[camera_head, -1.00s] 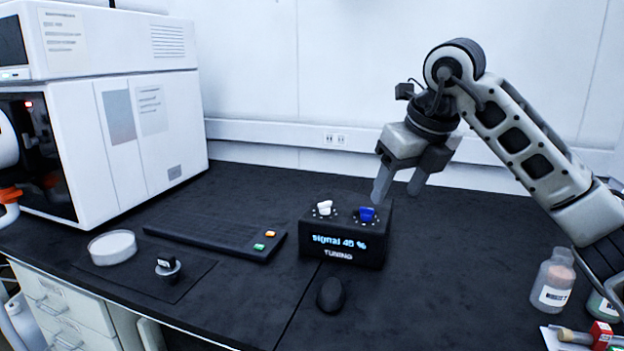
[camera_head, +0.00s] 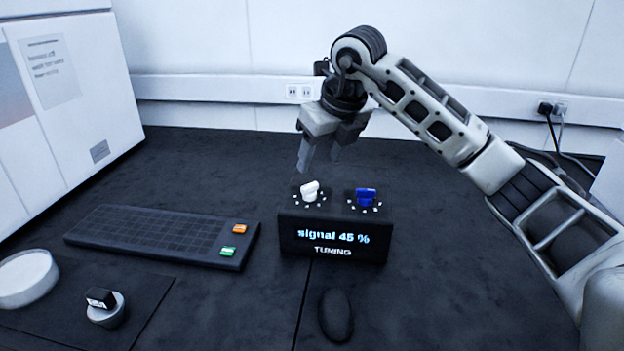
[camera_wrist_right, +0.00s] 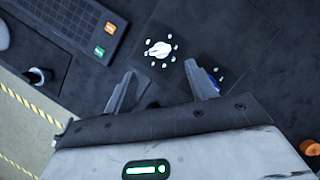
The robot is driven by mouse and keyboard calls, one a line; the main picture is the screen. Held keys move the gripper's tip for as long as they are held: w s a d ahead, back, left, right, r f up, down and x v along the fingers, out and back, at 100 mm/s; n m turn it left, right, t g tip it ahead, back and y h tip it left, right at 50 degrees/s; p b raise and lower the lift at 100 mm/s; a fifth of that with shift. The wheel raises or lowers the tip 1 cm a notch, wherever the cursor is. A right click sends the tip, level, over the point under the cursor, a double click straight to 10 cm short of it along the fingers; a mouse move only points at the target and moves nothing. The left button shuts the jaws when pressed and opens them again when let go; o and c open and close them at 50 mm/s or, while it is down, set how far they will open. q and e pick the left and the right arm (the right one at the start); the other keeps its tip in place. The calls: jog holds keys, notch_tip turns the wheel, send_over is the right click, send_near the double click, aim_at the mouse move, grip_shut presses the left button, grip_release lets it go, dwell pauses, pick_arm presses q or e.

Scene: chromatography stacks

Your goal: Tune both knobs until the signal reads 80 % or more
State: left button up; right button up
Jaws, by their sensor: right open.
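The black tuning box (camera_head: 333,251) stands on the dark bench, and its front display reads "signal 45 %". On its top are a white knob (camera_head: 310,191) at the left and a blue knob (camera_head: 366,196) at the right, each ringed by white dots. My right gripper (camera_head: 320,166) is open and empty, above and behind the box near the white knob. In the right wrist view the white knob (camera_wrist_right: 158,49) shows ahead of the open fingers (camera_wrist_right: 163,90), apart from them. The blue knob (camera_wrist_right: 217,75) is mostly hidden behind one finger there. My left gripper is not seen.
A black keyboard (camera_head: 165,234) with orange and green keys lies left of the box. A black mouse (camera_head: 336,315) lies in front of it. A white dish (camera_head: 27,279) and a small knob-like part (camera_head: 105,307) are at front left. The bench right of the box is clear.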

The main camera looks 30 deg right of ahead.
aim_at(310, 185)
jog(key=x, duration=0.7)
jog(key=shift+w+f, duration=0.15)
jog(key=c, duration=1)
